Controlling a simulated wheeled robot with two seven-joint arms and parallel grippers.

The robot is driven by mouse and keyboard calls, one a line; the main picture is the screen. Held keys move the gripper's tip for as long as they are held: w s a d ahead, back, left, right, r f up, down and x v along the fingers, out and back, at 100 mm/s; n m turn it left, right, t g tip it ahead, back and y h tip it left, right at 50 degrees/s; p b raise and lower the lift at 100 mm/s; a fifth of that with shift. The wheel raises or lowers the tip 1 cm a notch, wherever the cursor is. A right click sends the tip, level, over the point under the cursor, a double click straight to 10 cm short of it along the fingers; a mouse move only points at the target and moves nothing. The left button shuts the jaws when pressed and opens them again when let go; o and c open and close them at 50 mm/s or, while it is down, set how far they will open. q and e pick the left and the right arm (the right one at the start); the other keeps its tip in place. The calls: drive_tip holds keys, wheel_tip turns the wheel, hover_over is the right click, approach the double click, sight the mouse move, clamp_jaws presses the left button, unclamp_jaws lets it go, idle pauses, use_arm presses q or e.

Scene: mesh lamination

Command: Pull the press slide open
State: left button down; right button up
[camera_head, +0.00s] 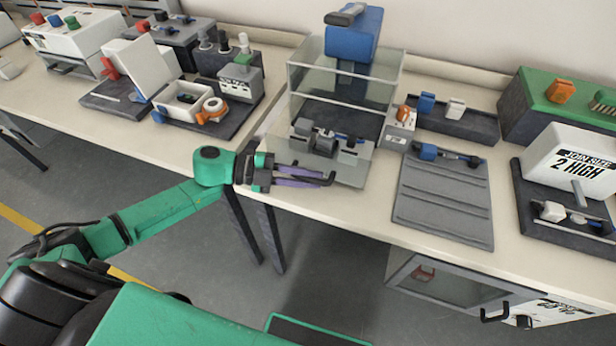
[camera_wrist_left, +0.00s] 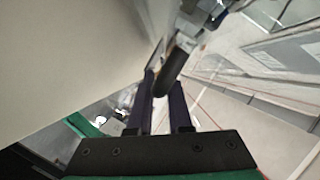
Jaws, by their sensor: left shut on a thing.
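The press has a blue head (camera_head: 352,38) above a clear box (camera_head: 305,85) on the table. Its slide plate (camera_head: 352,172) sticks out at the front, toward the table's near edge, with a grey and dark fixture (camera_head: 325,143) on it. My left gripper (camera_head: 318,178) is at the plate's front edge, its purple fingers shut on the dark slide handle. In the left wrist view the handle (camera_wrist_left: 177,65) lies at the tips of the two fingers (camera_wrist_left: 162,88). Part of the handle is hidden by the fingers. My right gripper is not in view.
A grey ridged mat (camera_head: 443,205) with small parts lies right of the press. A small white box (camera_head: 399,128) with an orange knob stands close beside it. Open white bins (camera_head: 185,103) stand to the left. The floor before the table is clear.

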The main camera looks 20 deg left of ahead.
use_arm(q)
drive_tip(key=shift+w, duration=0.5)
drive_tip(key=c, duration=0.8)
unclamp_jaws()
drive_tip(key=shift+c, duration=0.2)
drive_tip(key=shift+s, duration=0.15)
drive_tip(key=shift+s+a, duration=0.1)
drive_tip(key=shift+a, duration=0.35)
drive_tip(key=v, duration=1.3)
drive_tip(key=shift+s+a+r+p, duration=0.15)
drive_tip(key=shift+a+r+p, duration=0.05)
drive_tip(key=shift+a+p, duration=0.2)
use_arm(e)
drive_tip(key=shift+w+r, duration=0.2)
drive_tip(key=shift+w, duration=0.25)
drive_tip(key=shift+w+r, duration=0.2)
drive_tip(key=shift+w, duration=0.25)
use_arm(q)
drive_tip(key=shift+d+f, duration=0.1)
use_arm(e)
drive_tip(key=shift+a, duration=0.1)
